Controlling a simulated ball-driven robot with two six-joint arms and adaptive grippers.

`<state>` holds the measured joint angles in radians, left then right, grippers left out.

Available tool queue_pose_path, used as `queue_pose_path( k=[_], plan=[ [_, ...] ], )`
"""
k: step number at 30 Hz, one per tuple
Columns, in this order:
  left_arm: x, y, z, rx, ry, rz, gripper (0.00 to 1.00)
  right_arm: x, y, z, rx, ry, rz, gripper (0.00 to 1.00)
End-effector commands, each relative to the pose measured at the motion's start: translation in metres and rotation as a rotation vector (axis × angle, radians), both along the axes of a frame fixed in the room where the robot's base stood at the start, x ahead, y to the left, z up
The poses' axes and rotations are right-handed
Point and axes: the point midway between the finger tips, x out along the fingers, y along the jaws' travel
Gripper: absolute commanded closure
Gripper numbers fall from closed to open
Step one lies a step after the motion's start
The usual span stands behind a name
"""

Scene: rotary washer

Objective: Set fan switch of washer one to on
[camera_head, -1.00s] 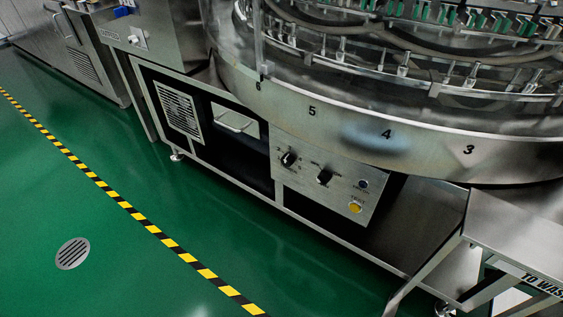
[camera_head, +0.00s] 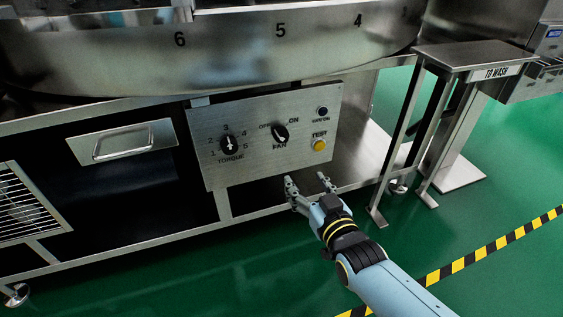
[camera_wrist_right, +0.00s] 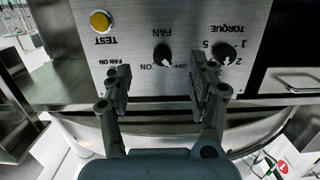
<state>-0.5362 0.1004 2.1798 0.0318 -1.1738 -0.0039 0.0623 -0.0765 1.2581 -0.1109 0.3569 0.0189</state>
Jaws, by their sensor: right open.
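The fan switch (camera_head: 280,133) is a black rotary knob on the washer's steel control panel (camera_head: 215,176), between the OFF and ON labels. Its pale pointer mark appears to lean up and left, toward OFF. In the right wrist view the panel appears upside down, and the fan switch (camera_wrist_right: 163,55) sits beyond the fingertips, between them across the picture. My right gripper (camera_head: 308,181) is open and empty, just below the panel in the head view; its spread fingers also show in the wrist view (camera_wrist_right: 163,80). It is apart from the knob. My left gripper is not in view.
A torque knob (camera_head: 229,145) is left of the fan switch. A yellow TEST button (camera_head: 319,145) and a dark round fan lamp (camera_head: 322,112) are to its right. A steel stand (camera_head: 460,54) marked TO WASH is farther right. Green floor lies open in front.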

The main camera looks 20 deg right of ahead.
Motion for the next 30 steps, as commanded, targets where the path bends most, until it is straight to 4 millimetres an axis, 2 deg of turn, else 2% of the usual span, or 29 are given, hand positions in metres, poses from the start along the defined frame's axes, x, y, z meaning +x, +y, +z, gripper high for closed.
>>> queue_pose_path(
  k=[1,3,6,12,16,21,30],
  plan=[
    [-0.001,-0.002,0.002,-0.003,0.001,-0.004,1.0,0.008,0.002,0.0,0.003,-0.041,-0.001,0.41],
    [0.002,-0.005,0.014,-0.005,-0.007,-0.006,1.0,0.018,0.004,0.014,0.006,-0.094,-0.001,0.41],
    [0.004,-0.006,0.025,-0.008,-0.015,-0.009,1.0,0.027,0.005,0.026,0.008,-0.135,-0.002,0.41],
    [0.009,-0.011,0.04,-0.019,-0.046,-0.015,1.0,0.053,0.007,0.029,0.008,-0.145,-0.002,0.41],
    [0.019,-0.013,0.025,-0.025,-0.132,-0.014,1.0,0.083,0.007,0.026,0.009,-0.142,-0.002,0.41],
    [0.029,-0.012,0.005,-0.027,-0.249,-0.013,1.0,0.106,0.008,0.027,0.009,-0.14,-0.002,0.41],
    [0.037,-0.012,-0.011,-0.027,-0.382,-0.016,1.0,0.131,0.009,0.029,0.009,-0.139,-0.002,0.41]
  ],
)
